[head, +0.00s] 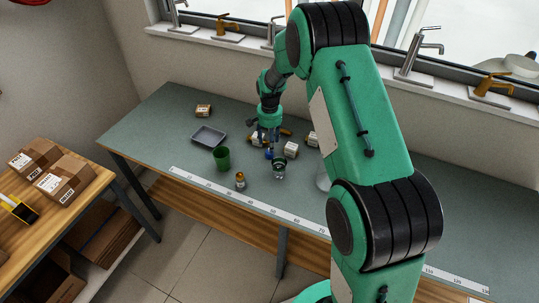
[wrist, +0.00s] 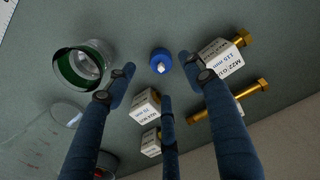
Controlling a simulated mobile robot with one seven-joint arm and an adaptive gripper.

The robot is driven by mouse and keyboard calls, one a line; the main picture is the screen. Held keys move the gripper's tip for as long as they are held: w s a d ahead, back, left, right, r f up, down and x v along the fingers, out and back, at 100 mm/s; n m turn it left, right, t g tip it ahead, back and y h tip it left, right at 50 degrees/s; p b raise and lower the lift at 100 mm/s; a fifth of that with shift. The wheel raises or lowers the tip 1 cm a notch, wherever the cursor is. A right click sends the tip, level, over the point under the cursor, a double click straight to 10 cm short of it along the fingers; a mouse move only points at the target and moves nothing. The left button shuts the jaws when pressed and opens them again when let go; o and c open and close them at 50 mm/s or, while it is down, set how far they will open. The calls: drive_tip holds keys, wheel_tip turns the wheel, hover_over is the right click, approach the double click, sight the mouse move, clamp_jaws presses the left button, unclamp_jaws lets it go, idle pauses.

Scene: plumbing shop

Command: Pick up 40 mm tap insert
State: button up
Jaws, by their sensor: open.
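No label reading 40 mm is legible. A small round blue piece (wrist: 160,61) with a pale centre stands on the bench; it may be the insert, but I cannot tell. In the head view it shows as a blue spot (head: 268,154) below my gripper (head: 268,141). In the wrist view my three-fingered gripper (wrist: 157,77) is open and empty, its fingertips around the blue piece with gaps.
A box marked 75 mm (wrist: 145,105) and another white box (wrist: 151,142) stand close to the fingers. A green-rimmed glass vessel (wrist: 80,66) is left.

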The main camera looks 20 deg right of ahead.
drive_tip(key=shift+w+f, duration=0.1)
drive_tip(key=shift+f, duration=2.5)
drive_tip(key=shift+c, duration=0.5)
drive_tip(key=c, duration=1.2)
